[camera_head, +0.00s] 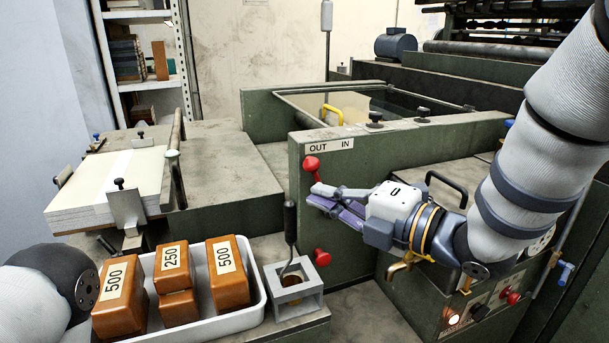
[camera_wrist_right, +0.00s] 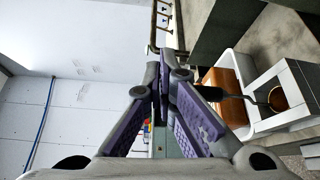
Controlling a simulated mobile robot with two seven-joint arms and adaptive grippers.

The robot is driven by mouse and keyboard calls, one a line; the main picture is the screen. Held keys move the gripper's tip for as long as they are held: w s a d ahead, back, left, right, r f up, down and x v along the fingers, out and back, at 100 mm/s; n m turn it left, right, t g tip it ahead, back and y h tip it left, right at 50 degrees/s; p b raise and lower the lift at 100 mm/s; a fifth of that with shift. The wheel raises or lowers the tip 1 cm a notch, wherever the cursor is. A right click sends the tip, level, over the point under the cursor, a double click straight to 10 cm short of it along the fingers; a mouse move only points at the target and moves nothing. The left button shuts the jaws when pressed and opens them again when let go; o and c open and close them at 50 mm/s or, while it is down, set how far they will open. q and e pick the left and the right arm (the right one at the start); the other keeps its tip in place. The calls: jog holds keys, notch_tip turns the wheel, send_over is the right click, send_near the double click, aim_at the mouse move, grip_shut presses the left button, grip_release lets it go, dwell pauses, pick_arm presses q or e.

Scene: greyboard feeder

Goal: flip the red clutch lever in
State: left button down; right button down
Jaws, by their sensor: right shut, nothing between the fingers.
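The clutch lever's red ball knob (camera_head: 311,164) shows in the head view on the green machine wall, below the OUT side of the OUT/IN label (camera_head: 331,145). Its short stem runs down from the knob toward my right gripper. My right gripper (camera_head: 316,195) is shut and empty, its purple-padded fingers pointing left just below the knob. I cannot tell whether they touch the stem. In the right wrist view the fingers (camera_wrist_right: 163,75) meet at their tips, and I cannot make out the lever there. My left gripper is outside the views.
A second red knob (camera_head: 322,257) sits lower on the machine wall. A white tray (camera_head: 262,297) of orange numbered weights and a grey block holder (camera_head: 297,305) stand in front. A paper stack (camera_head: 80,208) lies at left. A black handle (camera_head: 447,184) rises behind my right wrist.

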jog(key=shift+w+f, duration=0.1)
jog(key=shift+f, duration=0.05)
